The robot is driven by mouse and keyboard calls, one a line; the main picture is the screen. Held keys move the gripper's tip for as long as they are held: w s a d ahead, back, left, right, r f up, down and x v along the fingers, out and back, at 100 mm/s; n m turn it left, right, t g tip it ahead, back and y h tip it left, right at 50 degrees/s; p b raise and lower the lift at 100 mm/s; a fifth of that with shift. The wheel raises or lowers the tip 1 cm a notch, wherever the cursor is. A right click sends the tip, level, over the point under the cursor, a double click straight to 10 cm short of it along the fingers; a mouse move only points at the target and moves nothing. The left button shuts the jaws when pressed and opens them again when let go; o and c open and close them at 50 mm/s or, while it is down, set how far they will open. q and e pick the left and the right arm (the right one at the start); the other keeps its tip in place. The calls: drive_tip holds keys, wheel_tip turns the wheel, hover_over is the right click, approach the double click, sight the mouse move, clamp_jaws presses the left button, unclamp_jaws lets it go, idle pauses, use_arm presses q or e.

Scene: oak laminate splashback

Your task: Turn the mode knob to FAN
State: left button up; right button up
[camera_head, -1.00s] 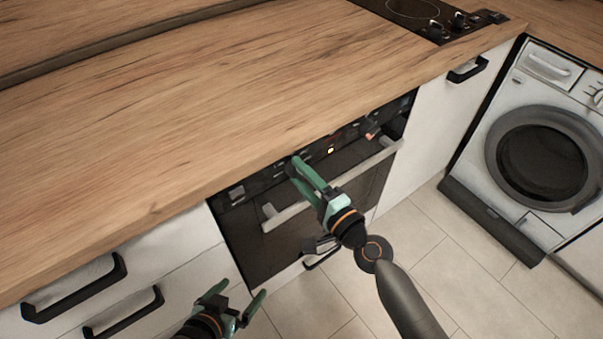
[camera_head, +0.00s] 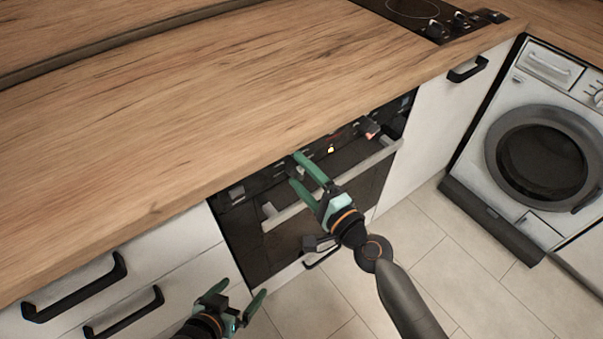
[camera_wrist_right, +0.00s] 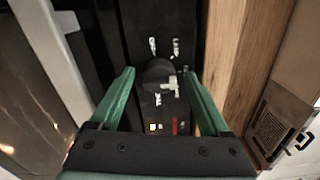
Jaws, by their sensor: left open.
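The dark round mode knob (camera_wrist_right: 158,74) sits on the black oven control panel (camera_wrist_right: 127,25) in the right wrist view. White marks surround it, too small to read, and a pale mark lies at its right side. My right gripper (camera_wrist_right: 159,73) is open, with one green finger on each side of the knob and a gap visible at both sides. In the head view my right gripper (camera_head: 294,168) is at the panel's front, below the worktop edge; the knob is not clear there. My left gripper (camera_head: 238,290) is open and empty, low in front of the drawers.
The oak worktop (camera_head: 200,110) overhangs just above the panel. The oven door handle (camera_head: 345,175) runs below the panel, close to my right gripper. Black drawer handles (camera_head: 75,290) stick out at the left. A washing machine (camera_head: 545,150) stands at the right.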

drive_tip(key=shift+s, duration=0.1)
drive_tip(key=shift+s+d+f, duration=0.1)
drive_tip(key=shift+s+d, duration=0.1)
drive_tip(key=shift+s, duration=0.05)
drive_tip(key=b+v, duration=0.2)
drive_tip(key=v, duration=0.9)
drive_tip(key=shift+s+d, duration=0.2)
drive_tip(key=shift+s, duration=0.1)
